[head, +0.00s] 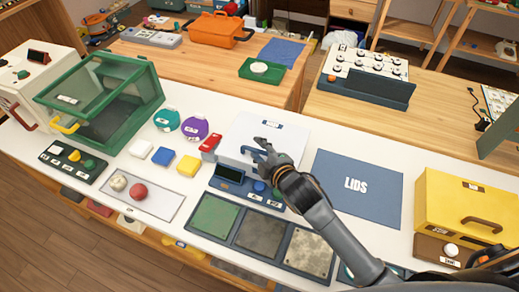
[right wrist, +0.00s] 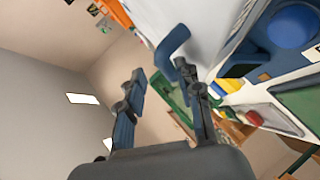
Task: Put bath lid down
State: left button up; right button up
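A pale grey-white lid (head: 293,130) with a blue handle (head: 253,151) is at the middle of the white counter, apparently on the bath unit with a blue control front (head: 232,186). My right gripper (head: 266,150) is at the handle. In the right wrist view its two fingers (right wrist: 162,84) are apart, with the bent blue handle (right wrist: 172,42) just ahead and close to one fingertip; I cannot tell whether they touch. The pale lid surface (right wrist: 215,25) fills the upper part there. A blue mat marked LIDS (head: 335,200) lies bare to the right. My left gripper is not in view.
A green glass-sided box (head: 128,105) stands left, and a yellow box (head: 455,200) stands right. Green, dark and speckled tiles (head: 260,236) lie in front of the lid. Small coloured blocks (head: 163,156) and round pots (head: 195,128) are to its left.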

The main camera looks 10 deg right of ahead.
jog(key=shift+r, duration=0.25)
jog(key=shift+s+d, duration=0.1)
jog(key=shift+s, duration=0.25)
jog(key=b+v, duration=0.1)
jog(key=v, duration=1)
jog(key=shift+r, duration=0.2)
jog(key=shift+s, duration=0.1)
jog(key=shift+f, duration=0.1)
